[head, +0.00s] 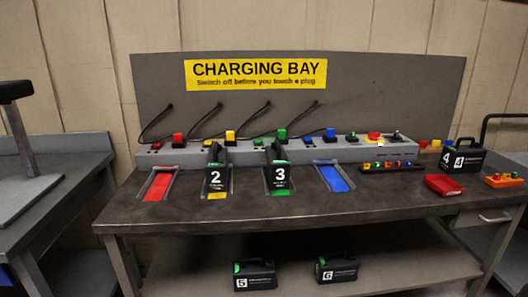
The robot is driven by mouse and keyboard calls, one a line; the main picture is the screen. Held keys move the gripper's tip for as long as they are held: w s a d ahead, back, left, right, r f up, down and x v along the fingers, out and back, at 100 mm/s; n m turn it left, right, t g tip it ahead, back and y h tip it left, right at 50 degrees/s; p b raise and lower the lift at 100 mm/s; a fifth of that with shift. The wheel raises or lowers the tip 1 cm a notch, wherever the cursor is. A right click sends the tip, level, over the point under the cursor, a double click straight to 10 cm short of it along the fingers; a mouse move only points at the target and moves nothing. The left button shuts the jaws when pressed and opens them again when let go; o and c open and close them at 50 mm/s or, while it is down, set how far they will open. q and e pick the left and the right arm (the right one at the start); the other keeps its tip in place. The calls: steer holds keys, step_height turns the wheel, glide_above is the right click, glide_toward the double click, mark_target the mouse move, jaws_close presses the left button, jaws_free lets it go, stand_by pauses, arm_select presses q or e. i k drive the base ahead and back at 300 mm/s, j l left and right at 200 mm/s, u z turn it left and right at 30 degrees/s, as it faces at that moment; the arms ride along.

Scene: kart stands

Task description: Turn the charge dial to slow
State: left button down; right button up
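A long grey charging console (240,154) runs along the back of the dark workbench. At its right end is a small dark knob or lever (396,136), which may be the charge dial. Its setting and any slow mark are too small to read. Left of it are a red and yellow control (374,136) and a small green control (351,136). Neither of my grippers is in view.
The bench (290,208) holds battery 2 (216,179) and battery 3 (279,178) in bays, empty red (158,186) and blue (332,178) bays, a dark tray (365,168), battery 4 (464,157) and a red box (443,184). The front strip is clear.

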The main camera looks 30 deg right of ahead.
mark_target(395, 136)
steer(key=l+z, duration=0.1)
steer(key=z, duration=0.4)
steer(key=l+z, duration=0.1)
steer(key=z, duration=0.4)
steer(key=i+z, duration=0.1)
steer(key=z, duration=0.35)
steer(key=i+l+z, duration=0.1)
steer(key=z, duration=0.4)
steer(key=i+l, duration=0.25)
steer(key=l, duration=0.15)
steer(key=i+l, duration=0.25)
steer(key=l, duration=0.15)
steer(key=i+l, duration=0.25)
steer(key=l, duration=0.15)
steer(key=i+l+u, duration=0.1)
steer(key=u, duration=0.4)
steer(key=l+u, duration=0.3)
steer(key=u, duration=0.2)
